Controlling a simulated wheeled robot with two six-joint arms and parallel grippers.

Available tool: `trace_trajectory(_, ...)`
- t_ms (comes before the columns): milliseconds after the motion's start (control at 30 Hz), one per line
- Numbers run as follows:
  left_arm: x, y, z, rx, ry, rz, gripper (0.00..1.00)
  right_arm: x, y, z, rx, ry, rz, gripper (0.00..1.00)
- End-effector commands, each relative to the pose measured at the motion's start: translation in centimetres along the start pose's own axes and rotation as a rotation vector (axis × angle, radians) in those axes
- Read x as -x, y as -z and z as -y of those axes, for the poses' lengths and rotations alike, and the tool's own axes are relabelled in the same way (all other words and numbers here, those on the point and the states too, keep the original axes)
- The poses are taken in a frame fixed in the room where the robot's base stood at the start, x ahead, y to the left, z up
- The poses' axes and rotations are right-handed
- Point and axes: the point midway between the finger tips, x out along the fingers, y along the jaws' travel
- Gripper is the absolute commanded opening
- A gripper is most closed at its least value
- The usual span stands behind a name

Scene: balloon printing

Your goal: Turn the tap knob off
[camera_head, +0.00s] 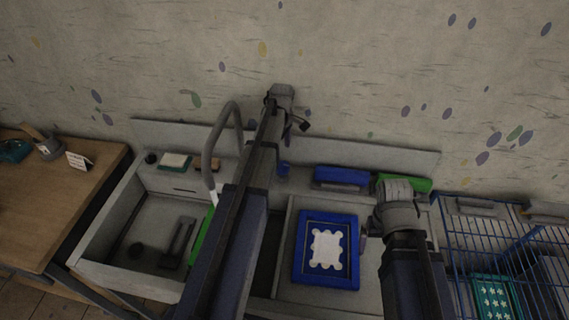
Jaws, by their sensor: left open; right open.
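The grey curved tap (208,150) stands at the back of the sink unit, left of my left arm. A short white piece, spout tip or water, shows at its lower end; I cannot tell which. A small blue piece (284,168), which may be the tap knob, shows just right of my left arm. My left gripper (297,126) is open, above and behind that blue piece and apart from it. My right gripper (397,190) is open at the right end of the unit, its fingers mostly hidden.
The sink basin (150,225) holds dark items. A blue frame with a white sheet (326,250) lies right of centre. Blue (341,175) and green (420,183) blocks stand at the back. A wooden table (60,205) is left, a blue wire rack (465,240) right.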

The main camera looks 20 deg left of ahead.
Motion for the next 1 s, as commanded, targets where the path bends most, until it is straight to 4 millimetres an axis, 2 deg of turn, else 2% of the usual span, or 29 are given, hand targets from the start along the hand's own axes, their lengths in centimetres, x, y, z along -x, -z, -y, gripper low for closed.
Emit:
trace_trajectory(33,-0.9,0.0,0.0,-0.001,0.0,0.0,0.95,-0.9,0.1,0.1,0.0,0.0,0.0,0.95)
trace_trajectory(500,-6.5,0.0,0.0,-0.002,0.0,0.0,0.95,-6.4,0.4,0.6,-0.002,0.0,0.0,0.95)
trace_trajectory(900,-6.8,0.0,0.0,-0.002,0.0,0.0,0.95,-6.8,0.4,0.6,-0.002,0.0,0.0,0.95)
trace_trajectory(1000,-6.8,0.0,0.0,-0.002,0.0,0.0,0.84,-6.8,0.4,0.6,-0.002,0.0,0.0,0.95)
